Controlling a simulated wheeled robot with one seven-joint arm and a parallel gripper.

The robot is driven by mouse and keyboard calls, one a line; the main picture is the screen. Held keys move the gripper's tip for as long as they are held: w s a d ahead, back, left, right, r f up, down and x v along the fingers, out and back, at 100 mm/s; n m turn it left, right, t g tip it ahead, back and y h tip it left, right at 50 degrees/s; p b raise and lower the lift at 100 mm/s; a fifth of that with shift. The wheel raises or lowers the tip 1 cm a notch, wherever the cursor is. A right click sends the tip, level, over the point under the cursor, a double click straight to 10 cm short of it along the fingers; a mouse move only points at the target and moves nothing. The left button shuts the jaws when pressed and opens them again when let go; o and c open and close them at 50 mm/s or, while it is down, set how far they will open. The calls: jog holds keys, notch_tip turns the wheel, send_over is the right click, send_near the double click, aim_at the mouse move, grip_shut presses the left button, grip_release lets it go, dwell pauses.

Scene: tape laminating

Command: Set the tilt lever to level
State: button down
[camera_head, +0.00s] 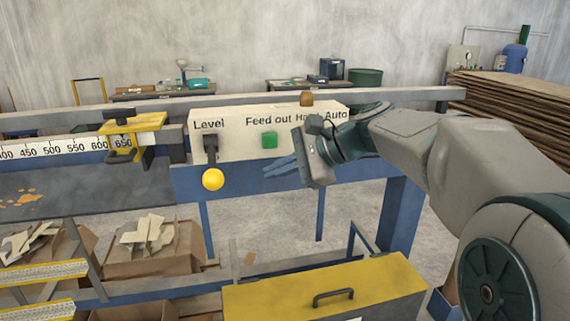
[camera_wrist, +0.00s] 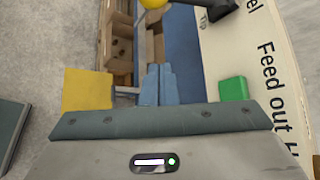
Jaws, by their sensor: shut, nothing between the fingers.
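The tilt lever (camera_head: 211,160) is a dark arm with a yellow ball knob (camera_head: 213,179), on the left of a cream control panel (camera_head: 232,148) under the word "Level". The lever hangs down, its knob below the panel's lower edge. In the wrist view the yellow knob (camera_wrist: 153,3) is cut by the top edge, with the dark lever (camera_wrist: 205,9) beside it and "Tip" printed near it. My gripper (camera_head: 268,171) is shut and empty, its blue fingers pointing left toward the knob but apart from it. The fingers also show in the wrist view (camera_wrist: 158,72).
A green button (camera_head: 269,140) sits on the panel under "Feed out", close to my fingers. A yellow clamp (camera_head: 133,127) stands on the scale to the left. A yellow-topped box (camera_head: 300,285) with a handle is below. Open space lies in front of the panel.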

aim_at(212, 163)
jog(key=s+a+f+p, duration=0.1)
jog(key=a, duration=0.6)
jog(key=shift+a, duration=0.25)
